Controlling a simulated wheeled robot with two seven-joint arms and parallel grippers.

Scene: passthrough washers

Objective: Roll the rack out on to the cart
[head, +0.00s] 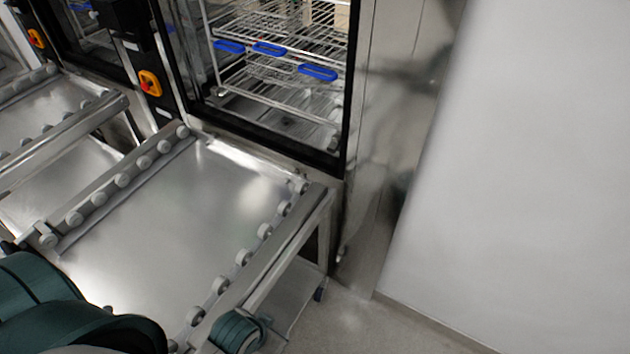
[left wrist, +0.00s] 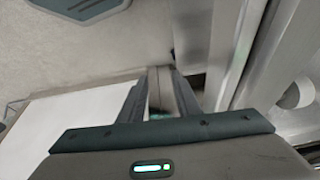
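The wire rack (head: 285,75) is inside the washer, with blue handles (head: 318,72) at its front. The cart (head: 175,225) stands against the washer's front, its bare deck sloping in the picture toward the lower left, with rollers along both side rails. My left gripper (head: 240,330) is at the bottom of the head view, by the cart's right rail; its fingers are mostly hidden there. In the left wrist view, its two fingers (left wrist: 160,85) stand apart beside a metal rail with a roller, and I see no rack part between them. My right gripper is not in view.
A second washer and roller cart (head: 60,110) stand at the left. A pale wall (head: 540,150) closes the right side, with a strip of floor (head: 370,325) beside the cart.

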